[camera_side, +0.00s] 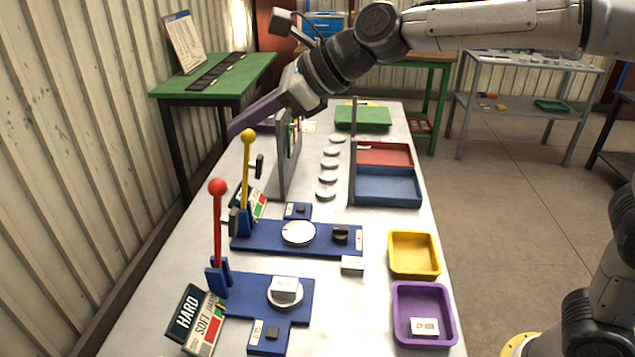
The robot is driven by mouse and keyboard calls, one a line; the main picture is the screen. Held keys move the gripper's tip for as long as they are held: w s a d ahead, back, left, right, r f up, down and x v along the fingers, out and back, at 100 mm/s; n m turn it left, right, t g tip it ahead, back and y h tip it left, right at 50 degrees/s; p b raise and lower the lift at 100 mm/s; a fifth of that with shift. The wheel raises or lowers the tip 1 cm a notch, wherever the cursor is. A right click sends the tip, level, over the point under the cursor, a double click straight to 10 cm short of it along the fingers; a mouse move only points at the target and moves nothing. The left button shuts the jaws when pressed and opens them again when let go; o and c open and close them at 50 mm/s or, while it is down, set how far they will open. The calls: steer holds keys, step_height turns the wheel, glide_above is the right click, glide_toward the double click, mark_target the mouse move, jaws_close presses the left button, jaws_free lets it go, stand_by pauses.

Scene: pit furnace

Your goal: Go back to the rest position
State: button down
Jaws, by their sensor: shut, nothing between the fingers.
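My gripper (254,115) is at the end of the arm at upper left, above the far left part of the white work table (345,320). Its long purple fingers are together and hold nothing. The fingertips are close to the yellow ball-topped lever (246,180) in the picture; I cannot tell whether they touch it. A red ball-topped lever (217,230) stands upright nearer the camera. A white block (285,288) sits on a round disc on the near blue base (240,295). The far blue base (265,238) carries a pale disc (298,233).
A grey upright panel (283,165) stands just beyond the levers. Several pale discs (328,177) lie in a row. Red (384,147) and blue (388,186) trays, a yellow bin (414,271) and a purple bin (397,310) line the right side. A small white block (352,265) lies between.

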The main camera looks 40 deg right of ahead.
steer(key=s+d+r+n+t+h, duration=0.2)
steer(key=s+d+r+n, duration=0.15)
steer(key=s+d, duration=0.8)
steer(key=s+d+f+n+g+h, duration=0.2)
steer(key=s+d+f+n, duration=0.4)
steer(key=n, duration=0.5)
steer(key=s+d+f+n+g+h, duration=0.3)
steer(key=s+d+f+n, duration=0.4)
steer(key=s+f+n, duration=0.4)
steer(key=s, duration=0.2)
steer(key=shift+s+f, duration=0.15)
steer(key=shift+s, duration=0.15)
